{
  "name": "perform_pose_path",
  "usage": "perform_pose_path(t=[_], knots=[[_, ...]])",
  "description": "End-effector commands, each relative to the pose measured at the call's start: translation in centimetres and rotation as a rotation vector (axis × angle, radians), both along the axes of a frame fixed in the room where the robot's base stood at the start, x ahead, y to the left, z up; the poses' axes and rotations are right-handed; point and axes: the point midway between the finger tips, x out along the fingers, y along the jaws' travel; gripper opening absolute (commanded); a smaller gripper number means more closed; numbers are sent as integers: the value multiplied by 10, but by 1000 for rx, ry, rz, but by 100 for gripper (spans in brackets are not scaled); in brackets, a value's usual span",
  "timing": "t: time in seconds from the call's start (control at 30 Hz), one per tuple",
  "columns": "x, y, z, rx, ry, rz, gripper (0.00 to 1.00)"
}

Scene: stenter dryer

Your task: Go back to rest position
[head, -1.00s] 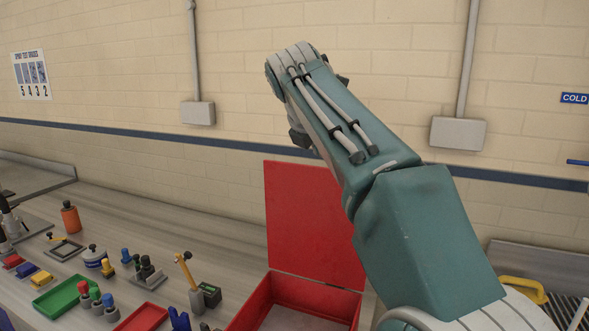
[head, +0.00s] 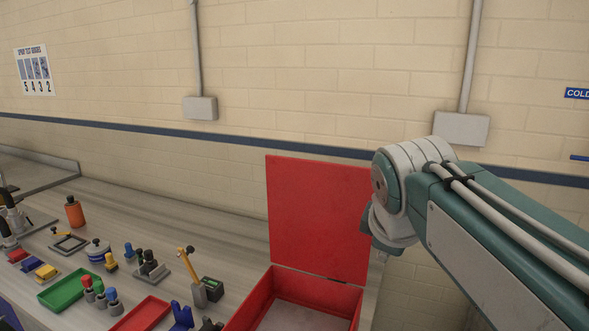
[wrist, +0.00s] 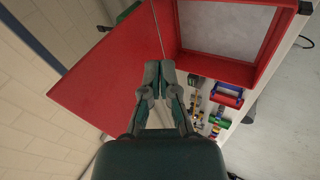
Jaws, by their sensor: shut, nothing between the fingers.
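My gripper (wrist: 160,80) shows in the wrist view with its two fingers together and nothing between them. It points over the open red box. The box's red lid (wrist: 105,75) stands up on the left in that view, and its tray part (wrist: 225,68) lies at the upper right with a pale, empty-looking floor. In the head view my arm comes in from the right and its elbow end is beside the raised red lid (head: 318,218). My gripper is out of the head view. The red box (head: 262,305) is at the bottom middle there.
The bench (head: 170,215) holds a green tray (head: 68,293), a red tray (head: 142,314), an orange bottle (head: 74,211), a yellow-handled hammer-like tool (head: 190,272) and several small parts on the left. A brick wall with grey conduit boxes (head: 461,128) stands behind. The space above the bench is clear.

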Motion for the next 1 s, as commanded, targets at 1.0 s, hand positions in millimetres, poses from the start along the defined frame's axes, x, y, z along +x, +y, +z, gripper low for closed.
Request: perform_pose_path(t=[1.0], knots=[[-141, -19, -153, 617, 3, -897, 0]])
